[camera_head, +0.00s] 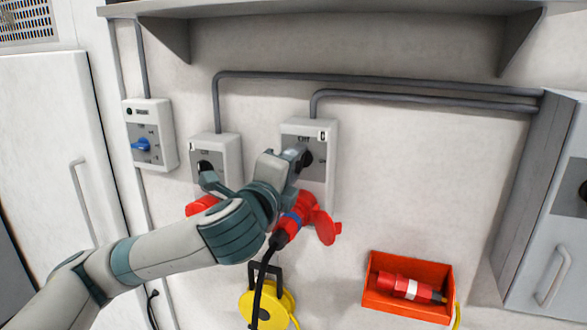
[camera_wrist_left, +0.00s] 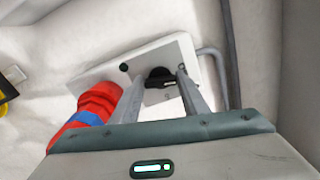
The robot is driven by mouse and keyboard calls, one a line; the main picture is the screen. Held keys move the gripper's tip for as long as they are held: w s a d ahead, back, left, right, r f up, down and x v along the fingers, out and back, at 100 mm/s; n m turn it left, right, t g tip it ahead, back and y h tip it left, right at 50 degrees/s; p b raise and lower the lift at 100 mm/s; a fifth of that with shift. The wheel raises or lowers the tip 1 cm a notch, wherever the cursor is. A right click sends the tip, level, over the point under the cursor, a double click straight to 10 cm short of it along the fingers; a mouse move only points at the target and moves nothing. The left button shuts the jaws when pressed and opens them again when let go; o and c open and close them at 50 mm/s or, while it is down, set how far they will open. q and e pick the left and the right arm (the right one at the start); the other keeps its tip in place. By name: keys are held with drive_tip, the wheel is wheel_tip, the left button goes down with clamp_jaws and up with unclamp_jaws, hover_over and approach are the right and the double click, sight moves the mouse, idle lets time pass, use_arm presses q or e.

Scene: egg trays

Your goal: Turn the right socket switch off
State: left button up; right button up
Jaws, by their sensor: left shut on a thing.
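The right socket (camera_head: 318,131) is a pale box on the wall with a grey panel and a black rotary switch knob (camera_head: 307,158). My left gripper (camera_head: 297,155) is at that knob and shut on it. In the left wrist view, the dark knob (camera_wrist_left: 158,75) lies between the two grey fingers (camera_wrist_left: 158,88). The knob's exact angle is hard to tell, as the fingers partly cover it. A red plug (camera_head: 295,213) with a blue band and a black cable is at the bottom of this socket, partly behind my wrist. My right gripper is not in view.
The left socket (camera_head: 228,145) stands beside it, partly hidden by my arm. A box with a blue switch (camera_head: 141,145) is further left. Below are a yellow cable reel (camera_head: 283,306) and an orange bin (camera_head: 392,310) holding a red plug. A shelf (camera_head: 350,7) runs above.

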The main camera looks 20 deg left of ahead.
use_arm(q)
drive_tip(key=shift+n, duration=1.3)
drive_tip(key=o, duration=1.1)
drive_tip(key=shift+w+f, duration=0.1)
drive_tip(key=shift+c, duration=0.2)
